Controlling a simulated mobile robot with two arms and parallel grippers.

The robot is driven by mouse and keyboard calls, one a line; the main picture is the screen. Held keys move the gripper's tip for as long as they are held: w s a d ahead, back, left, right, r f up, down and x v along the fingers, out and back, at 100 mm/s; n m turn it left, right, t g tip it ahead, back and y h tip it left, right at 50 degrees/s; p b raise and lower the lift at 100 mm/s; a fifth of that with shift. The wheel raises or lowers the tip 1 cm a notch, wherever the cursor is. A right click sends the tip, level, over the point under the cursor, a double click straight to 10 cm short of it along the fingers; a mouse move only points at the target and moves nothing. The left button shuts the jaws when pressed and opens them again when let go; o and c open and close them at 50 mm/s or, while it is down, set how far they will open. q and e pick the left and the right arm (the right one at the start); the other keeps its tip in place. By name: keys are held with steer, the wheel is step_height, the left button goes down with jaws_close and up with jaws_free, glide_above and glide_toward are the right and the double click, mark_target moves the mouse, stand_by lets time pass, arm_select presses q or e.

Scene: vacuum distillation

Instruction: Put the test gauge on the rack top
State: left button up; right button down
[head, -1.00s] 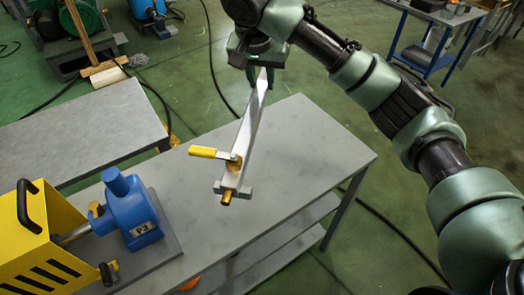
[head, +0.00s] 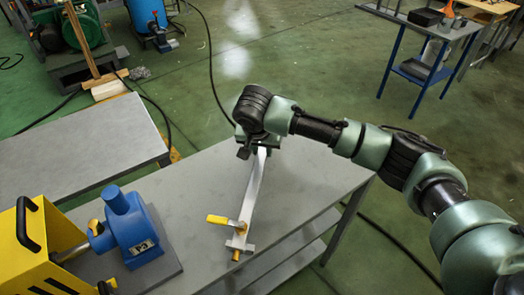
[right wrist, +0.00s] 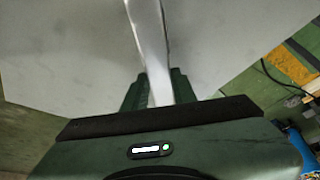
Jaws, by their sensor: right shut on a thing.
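My right gripper (head: 258,149) is shut on the upper end of a long pale bar (head: 251,192). The bar carries a yellow-lever valve (head: 220,220) and a brass fitting at its near end. I take this piece to be the test gauge, though no dial face shows. It is over the grey top of a shelved rack (head: 190,195); I cannot tell whether it touches. In the right wrist view the bar (right wrist: 152,50) runs up from between the fingers (right wrist: 155,90). My left gripper is not in view.
A blue pump (head: 130,235) and a yellow-framed unit (head: 30,260) stand at the lower left. A separate grey bench (head: 80,145) is at the left. A blue-legged table (head: 425,70) stands far right.

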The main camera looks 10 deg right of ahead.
mark_target(259, 165)
steer(key=shift+f, duration=0.45)
steer(key=c, duration=1.1)
jaws_free()
steer(key=shift+f, duration=0.15)
steer(key=v, duration=1.2)
steer(key=shift+a, duration=0.1)
